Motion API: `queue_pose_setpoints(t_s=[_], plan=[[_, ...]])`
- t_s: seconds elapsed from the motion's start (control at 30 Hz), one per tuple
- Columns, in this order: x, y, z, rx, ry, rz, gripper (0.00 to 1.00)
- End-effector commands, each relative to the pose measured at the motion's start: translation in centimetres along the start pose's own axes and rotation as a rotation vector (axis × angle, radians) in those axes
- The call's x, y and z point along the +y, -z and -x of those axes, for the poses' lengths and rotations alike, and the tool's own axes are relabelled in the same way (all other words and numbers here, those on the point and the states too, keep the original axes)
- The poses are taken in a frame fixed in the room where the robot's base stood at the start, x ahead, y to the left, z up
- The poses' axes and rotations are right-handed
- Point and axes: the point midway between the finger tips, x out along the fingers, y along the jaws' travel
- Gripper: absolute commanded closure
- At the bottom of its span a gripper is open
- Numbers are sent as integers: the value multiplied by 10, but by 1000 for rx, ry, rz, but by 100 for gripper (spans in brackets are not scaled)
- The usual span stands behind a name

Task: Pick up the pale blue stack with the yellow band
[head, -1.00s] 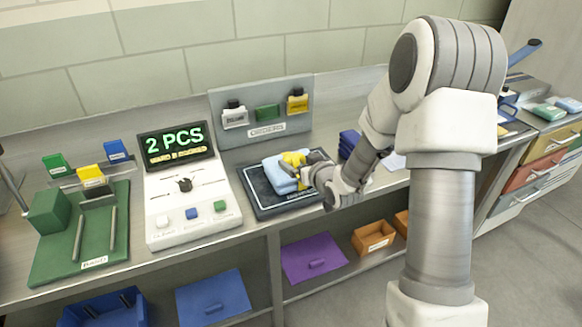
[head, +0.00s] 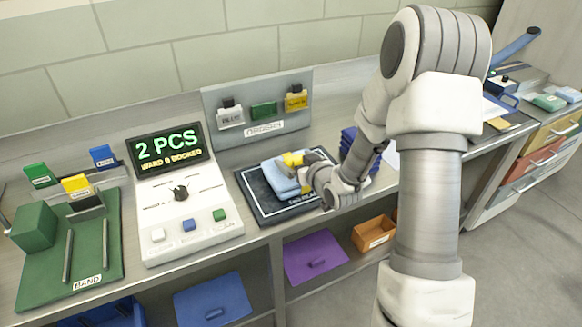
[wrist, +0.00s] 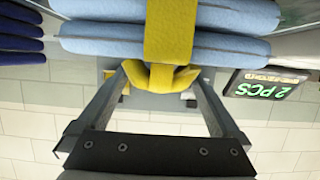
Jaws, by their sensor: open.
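The pale blue stack (head: 278,178) lies on a dark mat (head: 251,192) on the counter. A yellow band (head: 291,160) wraps it, and my gripper (head: 308,172) is at its right side. In the wrist view, the folded layers of the stack (wrist: 100,38) fill the top. The yellow band (wrist: 170,35) runs down the middle and ends in a knot-like bulge. My gripper (wrist: 161,80) is open, its two fingers on either side of that bulge. Whether the fingers touch the stack cannot be told.
A console with a "2 PCS" screen (head: 170,149) stands left of the mat. A dark blue stack (head: 350,146) sits behind my arm.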

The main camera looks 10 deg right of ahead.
Motion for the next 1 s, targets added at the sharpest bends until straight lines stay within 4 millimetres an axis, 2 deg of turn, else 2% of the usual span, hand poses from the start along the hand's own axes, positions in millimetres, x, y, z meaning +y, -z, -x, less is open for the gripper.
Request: queue_pose_setpoints(t_s=[0.43,0.9,1.0], plan=[[1,-3,2,-1,-1,0,0],[1,-2,2,0,0,0,85],[1,-2,2,0,0,0,100]])
